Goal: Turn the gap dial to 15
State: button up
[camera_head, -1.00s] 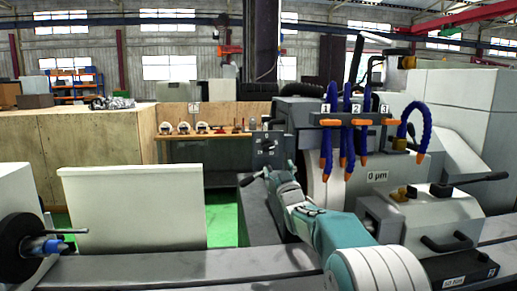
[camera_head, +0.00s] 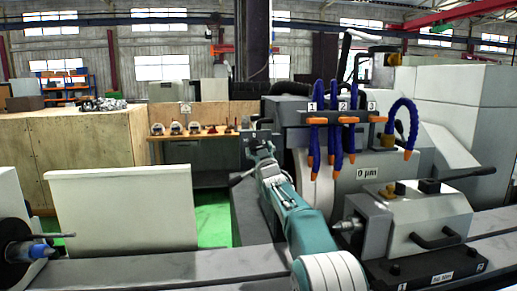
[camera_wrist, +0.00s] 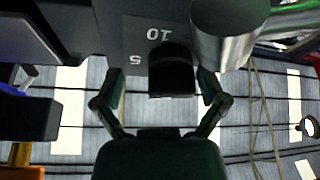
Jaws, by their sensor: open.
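In the wrist view, a black dial knob (camera_wrist: 171,75) stands out from a grey panel (camera_wrist: 125,35) marked with upside-down numbers 5 and 10. I take it to be the gap dial; no 15 is visible and its pointer cannot be made out. My gripper (camera_wrist: 160,100) is open, with one finger on each side of the knob and a gap to both. Contact is not visible. In the head view my gripper (camera_head: 260,138) is up at the grey machine front, and it hides the dial there.
A shiny metal cylinder (camera_wrist: 230,35) sits close beside the dial in the wrist view. In the head view, blue coolant hoses (camera_head: 334,125) with orange nozzles hang right of my arm. A white panel (camera_head: 120,210) stands left. A wooden shelf (camera_head: 205,134) holds small parts behind.

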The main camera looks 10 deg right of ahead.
jog(key=shift+w+a, duration=0.15)
jog(key=shift+a, duration=0.8)
jog(key=shift+d+r, duration=0.1)
jog(key=shift+d, duration=0.45)
jog(key=c, duration=1.1)
jog(key=shift+a, duration=0.15)
jog(key=shift+m, duration=0.3)
